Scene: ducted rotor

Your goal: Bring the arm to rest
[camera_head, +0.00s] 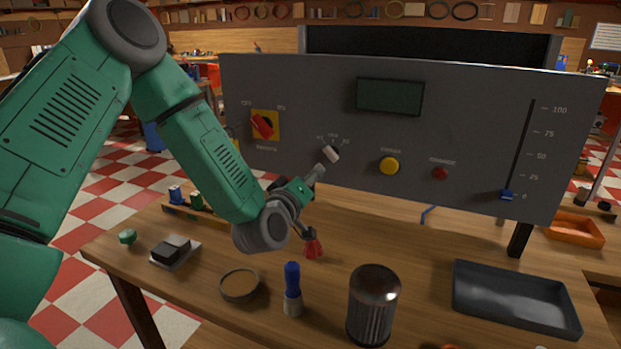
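My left arm comes in from the left and bends down in front of the grey control panel (460,135). My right gripper is out of view.
The panel has a red rotary switch (262,126), yellow button (389,166), red button (440,173) and blue slider (507,195) near 0.

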